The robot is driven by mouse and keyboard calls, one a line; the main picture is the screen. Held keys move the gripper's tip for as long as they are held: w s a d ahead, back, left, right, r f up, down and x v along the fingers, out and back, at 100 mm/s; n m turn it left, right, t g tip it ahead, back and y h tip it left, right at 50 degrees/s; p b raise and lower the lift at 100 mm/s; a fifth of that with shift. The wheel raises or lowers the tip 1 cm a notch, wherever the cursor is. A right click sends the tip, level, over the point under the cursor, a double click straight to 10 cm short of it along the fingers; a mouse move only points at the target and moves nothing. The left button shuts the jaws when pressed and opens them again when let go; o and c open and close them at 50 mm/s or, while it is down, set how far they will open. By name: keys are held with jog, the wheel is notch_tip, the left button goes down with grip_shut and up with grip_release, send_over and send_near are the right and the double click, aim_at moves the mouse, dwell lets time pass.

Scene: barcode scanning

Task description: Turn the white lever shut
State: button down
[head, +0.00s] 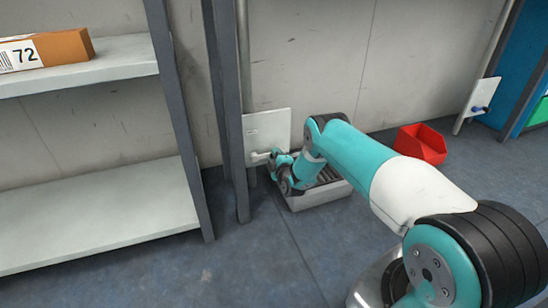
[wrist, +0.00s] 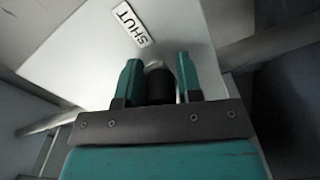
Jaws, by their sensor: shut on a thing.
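The white lever (head: 258,156) shows in the head view at the lower edge of a white panel (head: 265,127) on a post. My gripper (head: 274,158) is at the lever and shut on it; the arm hides part of the hold. In the wrist view my gripper's (wrist: 158,66) two teal fingers stand on either side of a dark round part, with a pale bit of the lever at its top. The panel also fills the wrist view (wrist: 80,60), and a label reading SHUT (wrist: 130,24) lies just beyond the fingertips.
A grey crate (head: 307,202) stands on the floor below my gripper. A red bin (head: 421,144) is to its right. A shelf (head: 95,215) with a box (head: 62,47) stands at left. Another panel with a blue handle (head: 481,108) is far right.

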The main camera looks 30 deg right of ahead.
jog(key=shift+a, duration=0.25)
jog(key=c, duration=0.9)
grip_release()
jog(key=shift+d, duration=0.15)
jog(key=shift+s+r+p, duration=0.15)
jog(key=shift+s+p, duration=0.4)
jog(key=shift+p, duration=0.2)
jog(key=p+v, duration=1.6)
jog(key=shift+s, duration=0.2)
